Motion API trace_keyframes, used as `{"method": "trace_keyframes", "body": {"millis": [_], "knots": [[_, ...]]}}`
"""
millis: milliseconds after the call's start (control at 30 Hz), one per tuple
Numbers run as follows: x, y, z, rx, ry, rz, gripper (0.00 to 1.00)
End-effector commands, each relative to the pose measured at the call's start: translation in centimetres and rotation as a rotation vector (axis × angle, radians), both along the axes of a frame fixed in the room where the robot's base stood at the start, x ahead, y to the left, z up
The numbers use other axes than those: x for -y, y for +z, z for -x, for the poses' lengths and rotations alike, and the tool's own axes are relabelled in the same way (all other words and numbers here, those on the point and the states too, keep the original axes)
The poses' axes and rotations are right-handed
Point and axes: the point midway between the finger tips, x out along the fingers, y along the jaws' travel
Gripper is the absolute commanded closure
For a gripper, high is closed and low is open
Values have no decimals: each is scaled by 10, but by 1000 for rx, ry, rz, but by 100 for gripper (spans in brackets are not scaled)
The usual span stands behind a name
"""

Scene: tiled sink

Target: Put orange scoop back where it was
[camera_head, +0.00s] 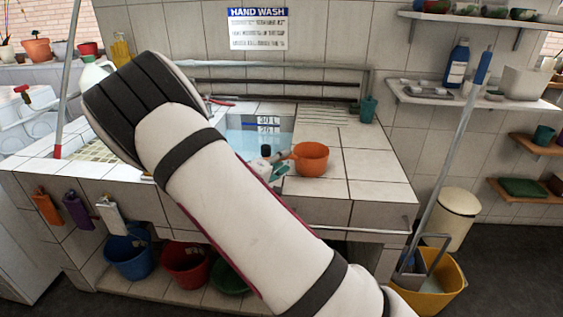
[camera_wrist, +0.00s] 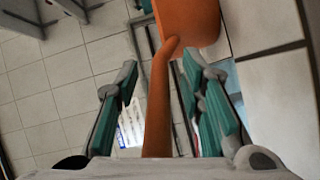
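The orange scoop (camera_head: 311,158) is at the tiled counter, just right of the water-filled basin. I cannot tell whether its base touches the tiles. In the wrist view its round bowl (camera_wrist: 200,22) is at the top, and its long handle (camera_wrist: 158,100) runs down between my fingers. My gripper (camera_head: 279,160) is beside the scoop's left side, mostly hidden behind my arm in the head view. In the wrist view my gripper (camera_wrist: 161,66) has its teal finger pads apart, with gaps visible on both sides of the handle.
The basin (camera_head: 250,138) holds water. An orange item (camera_head: 46,206), a purple item (camera_head: 77,211) and a white item (camera_head: 111,218) hang on the counter's front left. A teal cup (camera_head: 368,108) stands at the back right. A yellow mop bucket (camera_head: 436,285) stands on the floor.

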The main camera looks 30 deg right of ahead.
Motion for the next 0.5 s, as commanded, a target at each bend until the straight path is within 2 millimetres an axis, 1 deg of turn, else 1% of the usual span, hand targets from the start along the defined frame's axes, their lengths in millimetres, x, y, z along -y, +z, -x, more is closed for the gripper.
{"method": "trace_keyframes", "body": {"millis": [200,367,500], "knots": [[-1,6,0,1,1,0,64],[-23,7,10,1,4,-1,64],[-50,9,24,0,4,-1,64]]}}
